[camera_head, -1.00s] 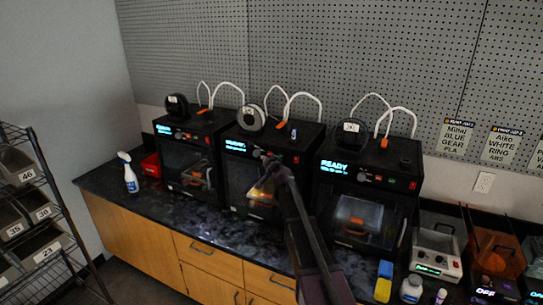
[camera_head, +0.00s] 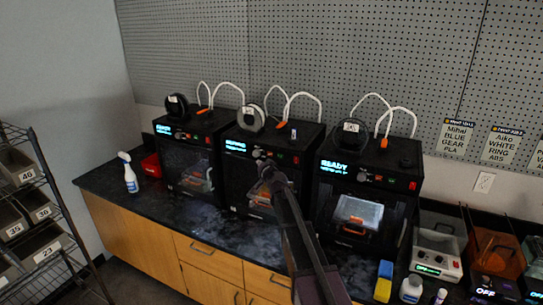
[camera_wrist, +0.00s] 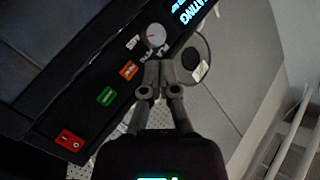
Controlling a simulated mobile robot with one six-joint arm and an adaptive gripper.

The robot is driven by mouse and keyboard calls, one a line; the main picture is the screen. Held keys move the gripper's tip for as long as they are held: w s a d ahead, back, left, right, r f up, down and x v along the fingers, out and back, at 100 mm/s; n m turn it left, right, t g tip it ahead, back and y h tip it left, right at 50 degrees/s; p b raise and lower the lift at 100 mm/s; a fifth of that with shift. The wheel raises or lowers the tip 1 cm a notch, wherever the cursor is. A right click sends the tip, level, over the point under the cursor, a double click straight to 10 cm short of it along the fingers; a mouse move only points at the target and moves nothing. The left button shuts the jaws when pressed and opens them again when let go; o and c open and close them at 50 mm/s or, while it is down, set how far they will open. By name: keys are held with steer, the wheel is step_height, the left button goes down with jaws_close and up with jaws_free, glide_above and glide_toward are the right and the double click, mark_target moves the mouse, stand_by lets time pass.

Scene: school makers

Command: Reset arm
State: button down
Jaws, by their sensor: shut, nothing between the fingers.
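My gripper (camera_wrist: 161,75) is shut and empty in the wrist view. Its fingertips lie over the control panel of the middle printer, close to the white knob (camera_wrist: 155,37); I cannot tell whether they touch it. The panel also shows a green button (camera_wrist: 106,96), an orange button (camera_wrist: 129,70) and a red switch (camera_wrist: 69,139). In the head view my arm reaches up in front of the middle printer (camera_head: 236,178), and my gripper's tips are too dark to make out there.
A left printer (camera_head: 186,160) and a right printer (camera_head: 366,190) flank the middle one on the dark counter (camera_head: 215,225). A spray bottle (camera_head: 129,175) stands at the left end. A yellow-blue sponge (camera_head: 384,281) and a white bottle (camera_head: 411,288) are at the front right. A bin rack (camera_head: 45,225) stands left.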

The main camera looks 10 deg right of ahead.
steer(key=shift+s, duration=0.1)
steer(key=s+a+f+n+g, duration=0.1)
steer(key=s+f+n+g, duration=0.2)
steer(key=s, duration=0.4)
steer(key=s+a+f+g+y, duration=0.1)
steer(key=s+f+g, duration=0.2)
steer(key=s+f, duration=0.3)
steer(key=s+a+f+n+g, duration=0.1)
steer(key=s+f+n+g, duration=0.15)
steer(key=s, duration=0.55)
steer(key=s+d+f+g+h, duration=0.1)
steer(key=s+g, duration=0.3)
steer(key=s, duration=0.6)
steer(key=s+d+f+g+h, duration=0.2)
steer(key=s+d+f+g, duration=0.1)
steer(key=s, duration=0.8)
steer(key=shift+s+d+f+g+h+b, duration=0.3)
steer(key=shift+d+f+g+b, duration=0.1)
steer(key=shift+d+f, duration=0.3)
